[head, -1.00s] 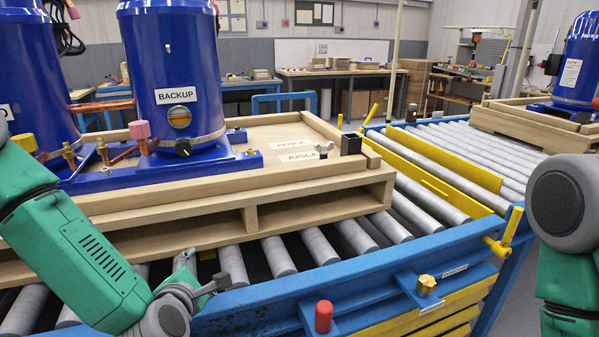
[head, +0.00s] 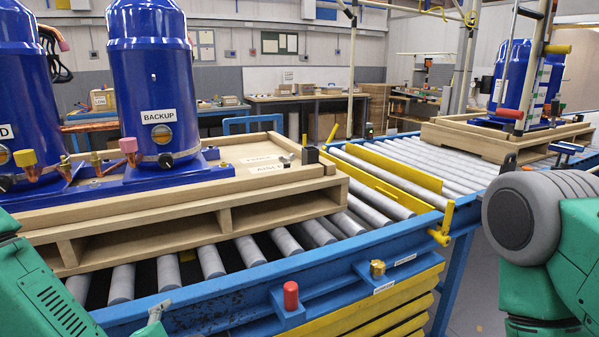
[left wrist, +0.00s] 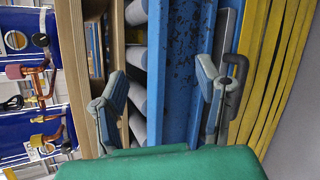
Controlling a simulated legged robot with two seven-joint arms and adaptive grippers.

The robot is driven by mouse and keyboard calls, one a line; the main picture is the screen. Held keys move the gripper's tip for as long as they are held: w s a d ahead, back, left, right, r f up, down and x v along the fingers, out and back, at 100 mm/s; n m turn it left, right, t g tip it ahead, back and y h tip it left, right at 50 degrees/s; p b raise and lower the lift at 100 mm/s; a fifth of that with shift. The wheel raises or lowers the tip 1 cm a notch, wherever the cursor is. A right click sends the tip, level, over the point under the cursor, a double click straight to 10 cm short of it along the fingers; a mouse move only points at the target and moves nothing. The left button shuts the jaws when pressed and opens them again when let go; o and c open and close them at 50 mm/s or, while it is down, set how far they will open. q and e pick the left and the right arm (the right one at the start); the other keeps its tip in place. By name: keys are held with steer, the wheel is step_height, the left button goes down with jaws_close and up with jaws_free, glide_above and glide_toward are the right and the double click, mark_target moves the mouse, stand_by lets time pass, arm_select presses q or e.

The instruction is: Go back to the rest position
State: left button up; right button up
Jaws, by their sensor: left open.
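My left gripper (left wrist: 160,88) is open and empty in the left wrist view, with its two grey fingers spread apart in front of the blue conveyor rail (left wrist: 185,75). In the head view only a small part of it (head: 154,320) shows at the bottom left, at the near rail. My green left arm (head: 45,300) comes in at the lower left corner. My right arm (head: 560,230) shows at the right edge with its grey joint. My right gripper cannot be made out.
A wooden pallet (head: 150,238) bearing blue compressors, one labelled BACKUP (head: 150,75), sits on the rollers (head: 210,260). A red knob (head: 291,295) and a brass knob (head: 377,269) stand at the front rail. Another loaded pallet (head: 470,140) stands at the back right.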

arm_select(q)
steer(key=s+d+f+m+g+h, duration=0.2)
steer(key=s+f+m+g, duration=0.4)
steer(key=s+f+m, duration=0.65)
steer(key=s+a+f+m+g, duration=0.2)
steer(key=s+f+m+g, duration=0.1)
steer(key=s+m, duration=0.3)
steer(key=s+a+f+m+g+y, duration=0.1)
steer(key=s+a+f+m+g, duration=0.2)
steer(key=s+m, duration=0.3)
steer(key=s+b, duration=0.1)
steer(key=s, duration=0.4)
steer(key=shift+s+a+f, duration=0.2)
steer(key=shift+a, duration=0.1)
steer(key=shift+w, duration=0.15)
steer(key=shift+c, duration=0.4)
